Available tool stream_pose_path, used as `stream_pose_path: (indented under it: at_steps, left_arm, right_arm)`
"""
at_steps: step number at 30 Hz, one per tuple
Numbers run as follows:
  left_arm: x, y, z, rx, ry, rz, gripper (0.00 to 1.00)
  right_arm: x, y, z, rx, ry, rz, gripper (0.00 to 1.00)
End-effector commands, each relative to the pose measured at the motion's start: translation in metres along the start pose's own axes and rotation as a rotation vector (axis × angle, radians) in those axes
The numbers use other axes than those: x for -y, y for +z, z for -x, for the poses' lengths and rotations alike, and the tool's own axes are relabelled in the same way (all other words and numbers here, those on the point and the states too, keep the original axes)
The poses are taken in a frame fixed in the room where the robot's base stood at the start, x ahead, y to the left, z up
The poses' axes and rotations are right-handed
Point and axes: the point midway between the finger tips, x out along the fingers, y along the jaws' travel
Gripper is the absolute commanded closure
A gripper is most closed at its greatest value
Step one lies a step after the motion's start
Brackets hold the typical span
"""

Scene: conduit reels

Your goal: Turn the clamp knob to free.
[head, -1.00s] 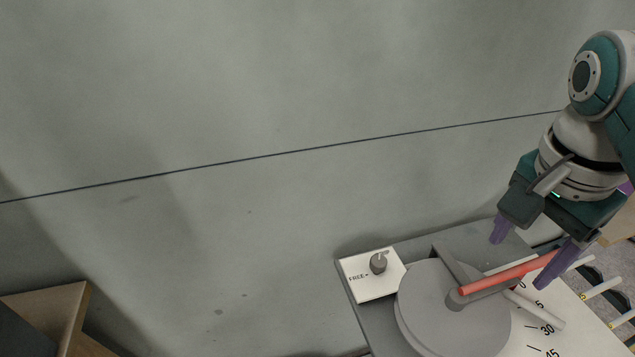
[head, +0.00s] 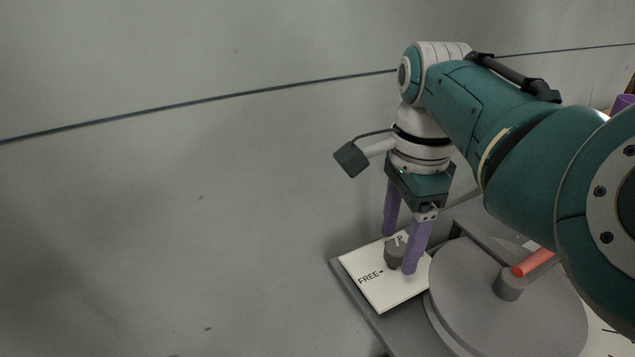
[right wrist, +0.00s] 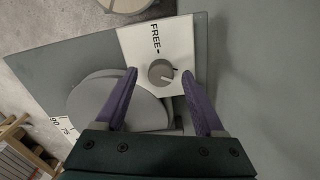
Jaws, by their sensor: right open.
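The clamp knob (head: 393,254) is a small grey round knob on a white plate (head: 382,292) printed FREE at its left. A light pointer line on the knob faces away from the FREE mark, toward a partly hidden label ending in P. My right gripper (head: 400,252) points down, its purple fingers open on either side of the knob. In the right wrist view the knob (right wrist: 160,73) lies between the fingertips of the right gripper (right wrist: 159,75), with gaps on both sides. I cannot tell whether a finger touches it. My left gripper is out of view.
A grey disc (head: 480,300) with a hub and a red-handled crank (head: 533,262) sits right beside the plate, close to the right finger. My right arm covers much of the right side. The grey floor to the left is clear.

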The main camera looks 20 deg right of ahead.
Motion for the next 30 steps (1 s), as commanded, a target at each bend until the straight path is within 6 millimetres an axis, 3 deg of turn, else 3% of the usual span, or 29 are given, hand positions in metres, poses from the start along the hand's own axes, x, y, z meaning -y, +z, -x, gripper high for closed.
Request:
stream_pose_path:
  at_steps: [1,5,15,30]
  left_arm:
    - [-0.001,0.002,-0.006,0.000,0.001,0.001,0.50]
    - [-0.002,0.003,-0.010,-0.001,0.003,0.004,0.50]
    - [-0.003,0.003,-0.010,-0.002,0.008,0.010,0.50]
    - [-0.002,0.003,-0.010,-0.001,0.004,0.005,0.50]
  right_arm:
    - [0.000,0.000,-0.011,0.000,0.001,0.001,0.29]
    - [0.000,-0.001,-0.021,-0.001,0.000,0.001,0.29]
    - [0.000,-0.001,-0.024,-0.001,-0.001,0.000,0.30]
    - [0.000,0.000,-0.024,0.000,-0.001,0.001,0.86]
